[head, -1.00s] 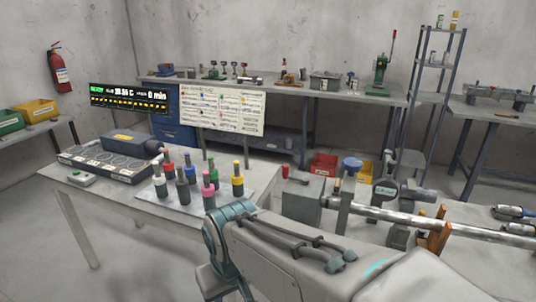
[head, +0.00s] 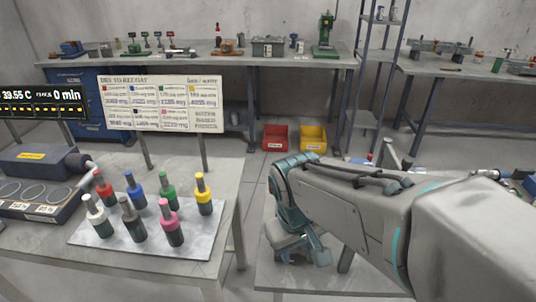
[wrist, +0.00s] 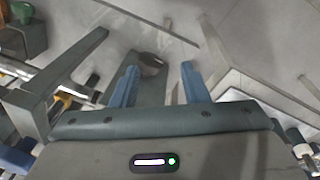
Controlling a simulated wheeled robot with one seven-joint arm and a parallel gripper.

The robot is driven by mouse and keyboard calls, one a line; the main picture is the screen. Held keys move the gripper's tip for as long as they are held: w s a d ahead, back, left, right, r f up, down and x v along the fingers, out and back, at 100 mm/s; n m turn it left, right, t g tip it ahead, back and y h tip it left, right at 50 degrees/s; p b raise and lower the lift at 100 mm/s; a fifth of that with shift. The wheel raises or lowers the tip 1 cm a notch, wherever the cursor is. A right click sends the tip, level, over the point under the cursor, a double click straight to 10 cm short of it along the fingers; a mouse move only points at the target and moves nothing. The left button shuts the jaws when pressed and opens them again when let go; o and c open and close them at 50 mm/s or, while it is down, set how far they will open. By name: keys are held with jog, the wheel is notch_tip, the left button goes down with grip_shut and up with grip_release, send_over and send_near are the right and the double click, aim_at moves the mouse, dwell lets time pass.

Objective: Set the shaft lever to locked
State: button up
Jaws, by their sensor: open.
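My gripper (wrist: 160,85) is open in the wrist view, with its two blue fingers apart and nothing gripped between them. In the head view my gripper (head: 305,250) hangs over the left part of the right-hand table (head: 285,280). My arm hides most of the auger positioner there. A small red tip (head: 369,156) shows above my arm; I cannot tell if it belongs to the shaft lever. In the wrist view, a metal shaft piece (wrist: 72,95) shows at the left. A dark rounded thing (wrist: 150,64) lies beyond the fingertips. The lever's setting cannot be seen.
The left table holds a metal plate (head: 105,238) with several color-capped bottles and a hotplate unit (head: 35,200). A white chart board (head: 160,103) stands behind them. Red (head: 275,137) and yellow (head: 312,138) bins are on the floor. A floor gap separates the tables.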

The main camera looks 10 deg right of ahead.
jog(key=w+a+n+t+h+p, duration=0.7)
jog(key=w+a+n+h, duration=0.65)
jog(key=n, duration=0.75)
jog(key=shift+h, duration=0.65)
jog(key=p+x, duration=0.1)
jog(key=x, duration=0.4)
jog(key=p+x, duration=0.1)
jog(key=x, duration=0.4)
jog(key=r+p+x, duration=0.1)
jog(key=x, duration=0.4)
grip_shut()
